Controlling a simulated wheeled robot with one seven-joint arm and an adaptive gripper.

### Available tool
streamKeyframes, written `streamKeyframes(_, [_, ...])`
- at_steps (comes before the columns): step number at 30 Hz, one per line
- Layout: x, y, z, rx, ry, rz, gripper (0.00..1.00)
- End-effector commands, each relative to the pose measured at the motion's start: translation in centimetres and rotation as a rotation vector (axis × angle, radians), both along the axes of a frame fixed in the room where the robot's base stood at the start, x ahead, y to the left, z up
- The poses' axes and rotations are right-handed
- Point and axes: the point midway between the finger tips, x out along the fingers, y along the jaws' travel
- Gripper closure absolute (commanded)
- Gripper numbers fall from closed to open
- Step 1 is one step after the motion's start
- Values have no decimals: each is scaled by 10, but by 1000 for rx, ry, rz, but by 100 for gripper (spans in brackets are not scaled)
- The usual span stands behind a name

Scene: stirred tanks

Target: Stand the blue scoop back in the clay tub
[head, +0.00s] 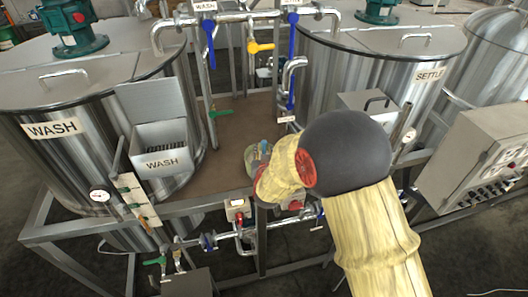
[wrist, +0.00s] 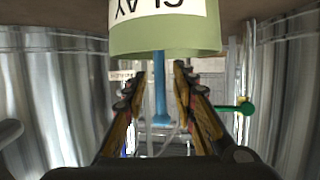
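The wrist view shows the scene upside down. The pale green clay tub (wrist: 205,37) has a white label reading CLAY and stands upright on the brown deck. The blue scoop (wrist: 160,95) shows as an upright blue handle rising beyond the tub's rim. Its lower part is hidden by the tub wall, so I cannot tell for certain whether it stands inside or behind. My gripper (wrist: 160,72) has its two fingers apart, one on each side of the handle, with a gap on both sides. In the head view my gripper (head: 258,156) is low over the deck, and my arm hides much there.
Two steel tanks, WASH (head: 95,150) and SETTLE (head: 400,75), flank the brown deck (head: 215,165). A WASH box (head: 162,145) stands at the left and a grey control box (head: 480,155) at the right. Pipes with blue and yellow levers rise behind. Open deck lies left of my gripper.

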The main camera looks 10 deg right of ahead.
Motion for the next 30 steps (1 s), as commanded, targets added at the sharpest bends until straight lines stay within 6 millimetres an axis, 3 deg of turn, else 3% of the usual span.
streamKeyframes(5, [0, 0, 5, 0, 0, 0, 73])
streamKeyframes(21, [-89, 20, 35, 0, 0, 3, 73])
streamKeyframes(30, [-110, 26, 47, 11, 6, 9, 73])
